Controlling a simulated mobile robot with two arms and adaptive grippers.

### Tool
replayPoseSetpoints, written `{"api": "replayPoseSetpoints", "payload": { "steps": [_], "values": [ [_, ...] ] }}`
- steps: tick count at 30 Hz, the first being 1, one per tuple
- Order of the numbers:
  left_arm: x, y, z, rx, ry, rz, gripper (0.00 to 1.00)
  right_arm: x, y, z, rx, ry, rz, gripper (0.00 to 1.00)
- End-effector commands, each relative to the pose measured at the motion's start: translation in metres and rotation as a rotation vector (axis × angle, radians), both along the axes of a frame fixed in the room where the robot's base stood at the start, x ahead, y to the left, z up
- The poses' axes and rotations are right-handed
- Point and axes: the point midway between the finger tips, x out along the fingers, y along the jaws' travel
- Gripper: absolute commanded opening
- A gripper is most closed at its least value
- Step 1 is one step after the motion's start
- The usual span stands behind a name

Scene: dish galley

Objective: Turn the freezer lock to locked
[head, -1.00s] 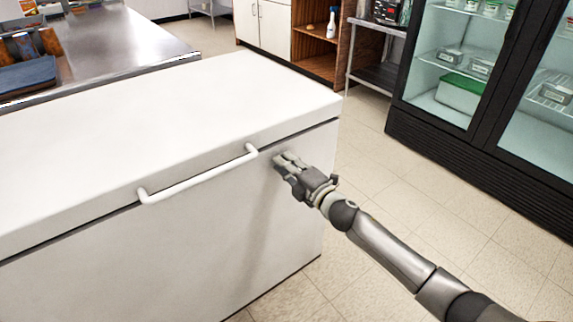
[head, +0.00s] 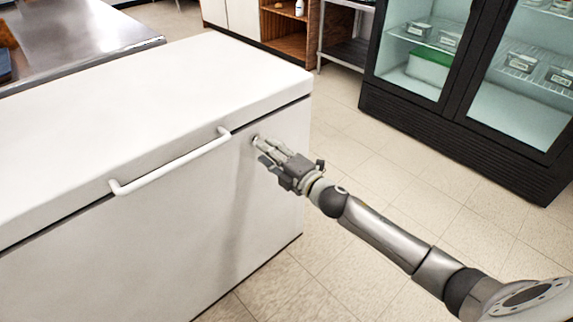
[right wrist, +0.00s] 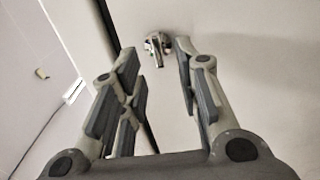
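The white chest freezer (head: 150,235) fills the left of the head view, its lid (head: 150,95) shut. The freezer lock (right wrist: 157,46) shows in the right wrist view as a small metal piece on the freezer front, close to the lid seam. My right gripper (head: 262,148) is at the freezer front, right of the handle. In the right wrist view its fingers (right wrist: 162,85) are apart with nothing between them, and the lock lies just beyond the fingertips. My left gripper is not in view.
The white bar handle (head: 170,165) sticks out from the freezer to the left of my right gripper. A steel table (head: 90,35) stands behind the freezer. A glass-door fridge (head: 450,120) stands at the right. The tiled floor (head: 370,190) between is clear.

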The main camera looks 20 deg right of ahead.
Motion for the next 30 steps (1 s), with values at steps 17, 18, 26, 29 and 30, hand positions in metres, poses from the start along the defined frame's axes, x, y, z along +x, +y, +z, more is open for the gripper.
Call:
{"api": "replayPoseSetpoints", "payload": {
  "steps": [17,18,26,29,30],
  "values": [
    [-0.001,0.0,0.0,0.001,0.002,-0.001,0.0,-0.073,-0.026,-0.001,-0.001,0.001,0.001,0.3],
    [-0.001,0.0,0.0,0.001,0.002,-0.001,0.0,-0.075,-0.027,-0.001,-0.002,0.002,0.001,0.3],
    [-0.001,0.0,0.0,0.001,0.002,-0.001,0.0,-0.076,-0.027,0.0,-0.001,0.001,0.001,0.3],
    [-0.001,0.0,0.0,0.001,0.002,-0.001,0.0,-0.076,-0.027,0.0,-0.001,0.001,0.001,0.3],
    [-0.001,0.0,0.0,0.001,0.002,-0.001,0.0,-0.076,-0.027,0.0,-0.001,0.001,0.001,0.3]
  ]
}}
